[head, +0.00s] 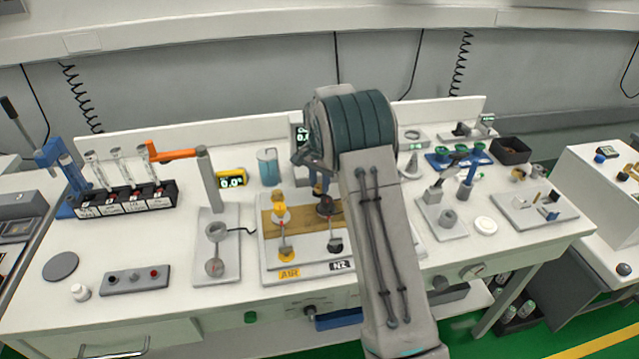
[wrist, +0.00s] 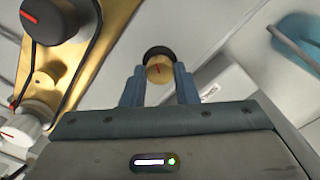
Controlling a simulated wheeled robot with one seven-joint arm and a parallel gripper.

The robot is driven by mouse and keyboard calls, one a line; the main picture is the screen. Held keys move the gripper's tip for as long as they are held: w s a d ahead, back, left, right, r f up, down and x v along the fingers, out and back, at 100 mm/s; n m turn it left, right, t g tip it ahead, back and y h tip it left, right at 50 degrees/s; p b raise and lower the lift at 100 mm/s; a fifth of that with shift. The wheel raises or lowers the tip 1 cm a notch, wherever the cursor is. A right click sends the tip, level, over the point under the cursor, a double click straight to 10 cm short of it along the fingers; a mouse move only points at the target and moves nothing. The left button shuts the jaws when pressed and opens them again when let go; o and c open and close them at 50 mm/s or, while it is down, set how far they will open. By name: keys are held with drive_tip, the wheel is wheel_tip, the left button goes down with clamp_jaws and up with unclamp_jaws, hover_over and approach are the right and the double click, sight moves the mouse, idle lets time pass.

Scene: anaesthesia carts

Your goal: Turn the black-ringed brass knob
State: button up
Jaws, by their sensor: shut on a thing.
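The black-ringed brass knob (wrist: 159,69) shows in the wrist view, with a dark ring around its far side and a small dark reddish mark on its brass face. My gripper (wrist: 158,76) has its two blue fingers on either side of the knob and is shut on it. In the head view my gripper (head: 318,187) is low over the back of the brass-plated panel, partly covered by my own arm. The knob cannot be made out there.
A brass plate (wrist: 95,50) carries a black knob (wrist: 52,18) with a red mark, left of my fingers.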

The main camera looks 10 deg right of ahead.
sight(319, 186)
drive_tip(key=shift+m, duration=0.5)
drive_tip(key=o, duration=1)
wheel_tip(319, 186, up, 14)
drive_tip(key=b, duration=0.1)
drive_tip(key=shift+a, duration=0.1)
